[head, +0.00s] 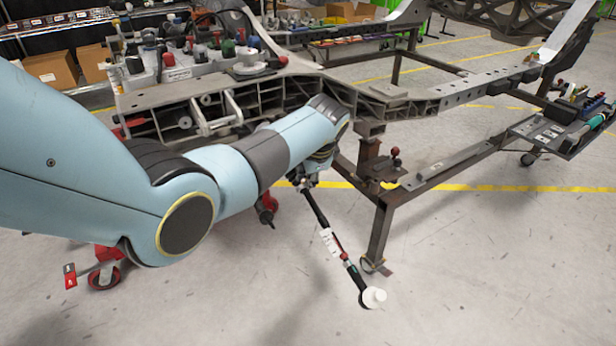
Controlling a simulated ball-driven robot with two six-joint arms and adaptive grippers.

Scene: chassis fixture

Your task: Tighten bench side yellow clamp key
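My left arm reaches in from the left, and its gripper (302,181) sits below the wrist, small and partly hidden. A long dark wrench-like tool (331,240) hangs from it, slanting down to the right. The tool has white labels, a red part and a white round head (373,298) over the bare floor. The fingers appear closed around its upper end. I cannot make out a yellow clamp key. A clamp-like fitting with a dark red knob (396,153) stands on the frame's stand, to the right of my gripper. My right gripper is out of view.
A large metal chassis (455,93) rests on a brown steel stand (383,225) behind and right of the tool. A tool tray (545,132) is at the right. Boxes and shelves stand behind. The floor in front is clear.

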